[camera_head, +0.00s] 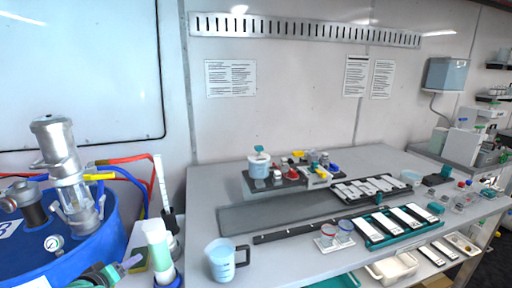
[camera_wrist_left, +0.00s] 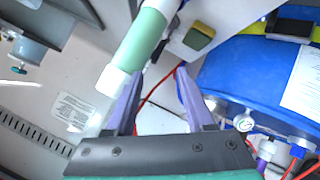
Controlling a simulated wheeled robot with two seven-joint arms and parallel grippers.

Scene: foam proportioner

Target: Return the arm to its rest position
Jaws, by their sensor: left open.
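My left gripper (camera_head: 127,266) comes in at the bottom left of the head view, between the blue drum (camera_head: 72,258) and the upright green-and-white cylinder (camera_head: 157,246). In the left wrist view its two purple fingers (camera_wrist_left: 158,75) are spread apart with nothing seen between them. The green-and-white cylinder (camera_wrist_left: 140,42) runs past the left finger there; I cannot tell whether they touch. The blue drum (camera_wrist_left: 250,75) lies to the right in that view. Most of my left arm is out of the head view. My right gripper is not in view.
A clear metal-topped fitting (camera_head: 68,170) and red and blue hoses rise from the drum. The wall is behind; the bench's front-left area is mostly free.

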